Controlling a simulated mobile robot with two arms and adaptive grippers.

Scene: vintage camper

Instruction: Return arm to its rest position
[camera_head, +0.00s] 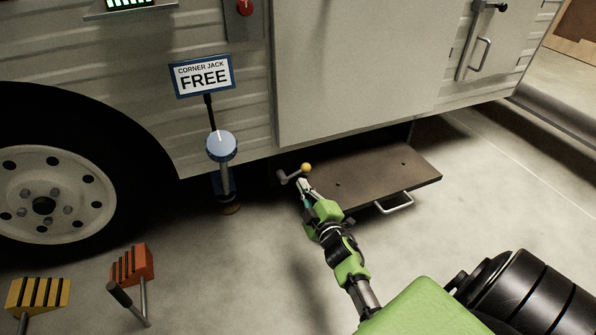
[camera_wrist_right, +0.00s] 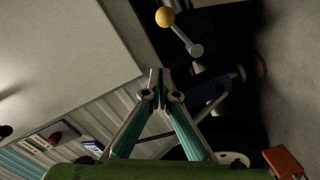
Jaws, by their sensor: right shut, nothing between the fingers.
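My right gripper (camera_head: 303,184) reaches up from the lower right in the head view, on a green and black arm. Its fingers are together with nothing between them. In the right wrist view the fingertips (camera_wrist_right: 158,74) meet near the middle. A small crank with a yellow knob (camera_head: 306,167) lies just beyond the fingertips in the head view. In the right wrist view the knob (camera_wrist_right: 165,16) and its grey crank arm (camera_wrist_right: 182,34) are clear of the fingers. My left gripper is not in view.
A brown step (camera_head: 385,175) with a handle (camera_head: 395,203) juts out right of the gripper. A blue-topped corner jack (camera_head: 221,147) with a "FREE" sign (camera_head: 203,76) stands left. Orange (camera_head: 132,264) and yellow (camera_head: 38,293) chocks are lower left. Floor around the arm is open.

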